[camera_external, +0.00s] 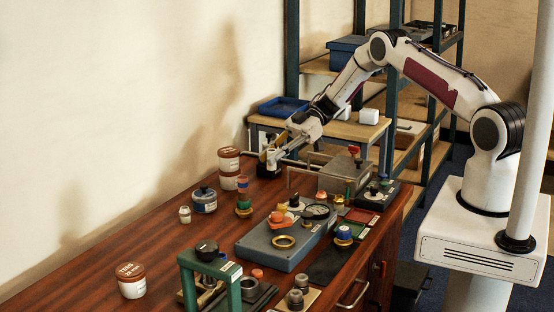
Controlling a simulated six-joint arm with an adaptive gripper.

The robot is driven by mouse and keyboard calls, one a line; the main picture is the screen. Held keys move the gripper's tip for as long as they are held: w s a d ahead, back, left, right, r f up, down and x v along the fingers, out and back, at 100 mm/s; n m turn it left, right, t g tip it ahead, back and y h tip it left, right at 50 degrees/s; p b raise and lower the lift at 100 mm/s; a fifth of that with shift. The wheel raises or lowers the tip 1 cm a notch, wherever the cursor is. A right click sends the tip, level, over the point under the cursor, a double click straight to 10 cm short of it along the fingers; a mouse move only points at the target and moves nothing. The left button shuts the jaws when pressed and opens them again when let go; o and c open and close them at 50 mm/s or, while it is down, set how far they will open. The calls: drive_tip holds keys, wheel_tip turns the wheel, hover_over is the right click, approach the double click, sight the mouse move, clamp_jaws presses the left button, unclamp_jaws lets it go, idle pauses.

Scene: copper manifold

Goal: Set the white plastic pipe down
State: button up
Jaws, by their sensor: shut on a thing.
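My gripper (273,157) is at the far end of the wooden bench, near the wall, reaching in from the right. It is shut on a small pale piece (272,155), which I take to be the white plastic pipe. The fingers hide much of it. A dark block (268,171) sits on the bench right below the gripper. I cannot tell whether the held piece touches this block.
Stacked white-and-brown jars (229,168) and a blue-grey tin (204,200) stand left of the gripper. A grey box with a clear guard (338,176) stands to the right. A green frame (208,280) is at the front. The bench's left side (130,238) is mostly clear.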

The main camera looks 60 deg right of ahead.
idle(0.4)
drive_tip(key=s+a+r+m+t+h, duration=0.1)
drive_tip(key=s+a+r+m+t, duration=0.25)
drive_tip(key=s+a, duration=0.8)
drive_tip(key=shift+n+g+y, duration=0.4)
drive_tip(key=shift+n+g, duration=0.45)
drive_tip(key=shift+g, duration=0.1)
drive_tip(key=s+a+f, duration=0.1)
drive_tip(key=s+a, duration=0.2)
drive_tip(key=s+a+f, duration=0.1)
drive_tip(key=s+a, duration=0.2)
drive_tip(key=a, duration=0.1)
drive_tip(key=s+a+f, duration=0.2)
drive_tip(key=s+a, duration=0.1)
drive_tip(key=a, duration=0.1)
drive_tip(key=shift+s, duration=0.4)
drive_tip(key=shift+n+g, duration=0.3)
drive_tip(key=shift+n, duration=0.2)
drive_tip(key=s+a+f, duration=0.1)
drive_tip(key=s+a, duration=0.1)
drive_tip(key=s+a+f, duration=0.1)
drive_tip(key=s+a, duration=0.1)
drive_tip(key=s+a+f, duration=0.1)
drive_tip(key=s+a, duration=0.1)
drive_tip(key=s, duration=0.1)
drive_tip(key=shift+s+a+f, duration=0.1)
drive_tip(key=shift+a+f, duration=0.1)
drive_tip(key=shift+f, duration=0.15)
drive_tip(key=shift+s+f, duration=0.1)
drive_tip(key=shift+s, duration=0.05)
